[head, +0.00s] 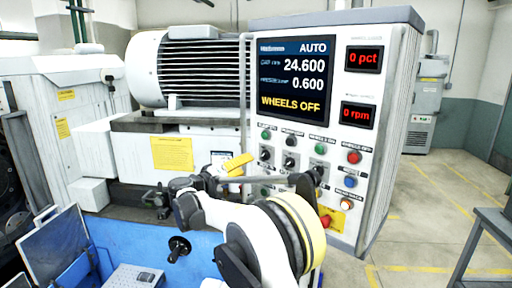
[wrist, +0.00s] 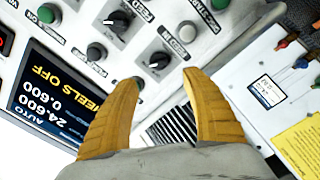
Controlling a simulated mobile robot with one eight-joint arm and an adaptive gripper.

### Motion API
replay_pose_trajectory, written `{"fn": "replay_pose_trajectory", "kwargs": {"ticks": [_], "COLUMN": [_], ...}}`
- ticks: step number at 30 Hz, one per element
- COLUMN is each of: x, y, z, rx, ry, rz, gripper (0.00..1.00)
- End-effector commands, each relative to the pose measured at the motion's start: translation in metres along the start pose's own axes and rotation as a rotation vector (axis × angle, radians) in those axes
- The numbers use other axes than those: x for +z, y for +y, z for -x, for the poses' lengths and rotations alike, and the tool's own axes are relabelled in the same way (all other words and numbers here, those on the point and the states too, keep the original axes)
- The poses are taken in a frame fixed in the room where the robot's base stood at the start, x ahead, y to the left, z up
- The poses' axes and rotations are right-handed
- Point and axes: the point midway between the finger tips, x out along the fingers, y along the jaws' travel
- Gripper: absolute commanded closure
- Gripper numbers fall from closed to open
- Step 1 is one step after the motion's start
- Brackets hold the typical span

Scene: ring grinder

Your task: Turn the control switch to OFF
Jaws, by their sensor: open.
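The control panel (head: 335,120) carries black rotary switches. One switch (wrist: 157,60) shows in the wrist view just beyond and between my fingertips. A second switch (wrist: 117,22) is up and left of it. In the head view, two switches (head: 265,154) (head: 290,161) sit below the screen. The small labels are too blurred to tell which one is the control switch. My gripper (wrist: 163,76) is open and empty, its two yellow fingers pointing at the panel. In the head view a yellow finger (head: 239,164) is left of the switches. I cannot tell if it touches anything.
The screen (head: 292,77) reads AUTO and WHEELS OFF. Push buttons, including a red one (head: 354,157) and a blue one (head: 351,181), surround the switches closely. The grinder housing (head: 160,70) stands left. Floor (head: 430,190) is open at right, beside a grey table (head: 490,220).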

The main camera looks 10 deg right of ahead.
Motion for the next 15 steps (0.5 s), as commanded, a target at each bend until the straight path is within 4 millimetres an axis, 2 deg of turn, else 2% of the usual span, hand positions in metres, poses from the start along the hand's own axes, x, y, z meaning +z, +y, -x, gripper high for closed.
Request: {"fn": "replay_pose_trajectory", "kwargs": {"ticks": [5, 15], "x": [0.0, 0.0], "y": [0.0, 0.001], "z": [-0.021, -0.086], "rx": [0.006, 0.004], "ry": [-0.001, -0.001], "rz": [0.0, 0.0], "gripper": [0.44, 0.44]}}
